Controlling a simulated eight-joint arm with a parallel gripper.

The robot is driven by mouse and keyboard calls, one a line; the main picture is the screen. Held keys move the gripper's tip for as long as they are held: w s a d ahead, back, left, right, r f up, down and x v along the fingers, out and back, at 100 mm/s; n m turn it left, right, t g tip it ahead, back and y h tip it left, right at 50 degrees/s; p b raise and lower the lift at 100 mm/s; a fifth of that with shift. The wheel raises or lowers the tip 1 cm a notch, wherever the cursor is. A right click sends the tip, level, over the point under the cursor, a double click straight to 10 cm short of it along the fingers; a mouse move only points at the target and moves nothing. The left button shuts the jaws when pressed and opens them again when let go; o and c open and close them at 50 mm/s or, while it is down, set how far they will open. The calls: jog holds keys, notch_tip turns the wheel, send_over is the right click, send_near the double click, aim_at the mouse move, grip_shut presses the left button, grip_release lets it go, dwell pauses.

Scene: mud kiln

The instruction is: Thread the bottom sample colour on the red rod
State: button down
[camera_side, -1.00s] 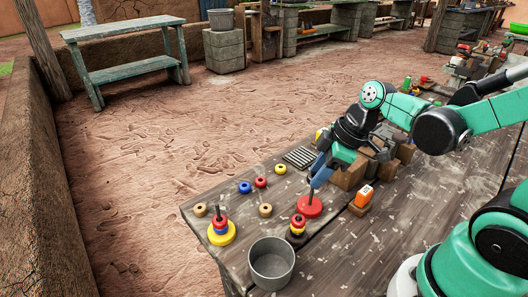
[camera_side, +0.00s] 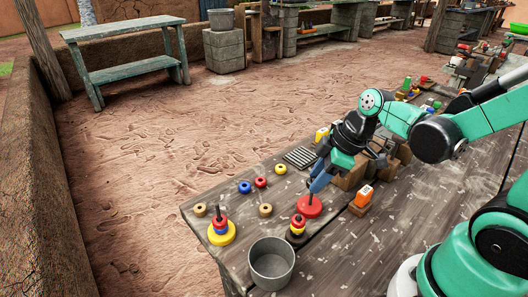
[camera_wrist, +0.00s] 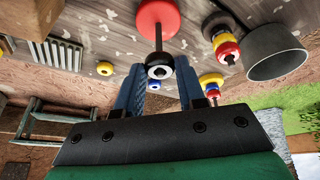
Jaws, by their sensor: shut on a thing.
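A red disc base (camera_side: 310,207) with a thin upright rod (camera_wrist: 158,35) stands near the table's front edge. My gripper (camera_wrist: 160,72) is shut on a black ring (camera_wrist: 159,58) at the rod's tip; I cannot tell whether the rod has entered the ring's hole. In the side view my gripper (camera_side: 313,190) is just above the red base and hides the ring. Beside it, the sample stack (camera_side: 298,229) shows red on top, yellow in the middle and black at the bottom. It also shows in the wrist view (camera_wrist: 225,44).
A yellow base (camera_side: 222,236) holds blue and red rings. Loose blue (camera_side: 245,187), red (camera_side: 260,183), yellow (camera_side: 280,169) and tan (camera_side: 265,210) rings lie left of my gripper. A grey bucket (camera_side: 271,263) stands in front.

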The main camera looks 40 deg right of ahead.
dwell(0.3)
grip_release()
dwell(0.3)
dwell(0.6)
jog(key=shift+r, duration=3.5)
